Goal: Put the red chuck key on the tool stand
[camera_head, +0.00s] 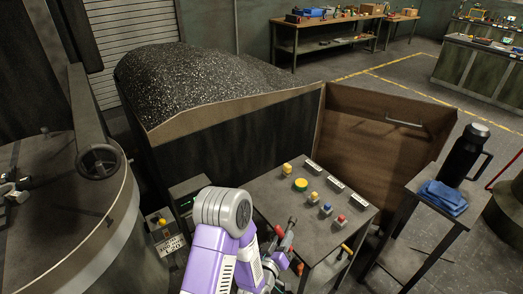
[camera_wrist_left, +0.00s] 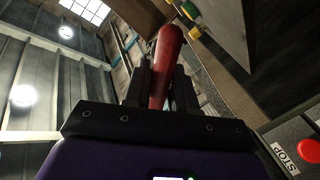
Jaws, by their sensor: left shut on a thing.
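My left gripper (camera_wrist_left: 163,88) is shut on the red chuck key (camera_wrist_left: 167,55), whose red, rod-like handle stands up between the two dark fingers in the left wrist view. In the head view the left gripper (camera_head: 275,262) is beside the front left of the grey control desk, partly hidden by my purple arm. Red and dark metal parts show close to it there, and I cannot tell clearly which belong to the key. I cannot pick out the tool stand with certainty. My right gripper is not in view.
The control desk (camera_head: 279,200) carries several coloured buttons, and a yellow-handled tool (camera_head: 346,248) is at its right side. A small side table (camera_head: 416,207) holds a black flask (camera_head: 464,153) and a blue cloth (camera_head: 442,197). A large bin (camera_head: 232,128) of dark granules stands behind.

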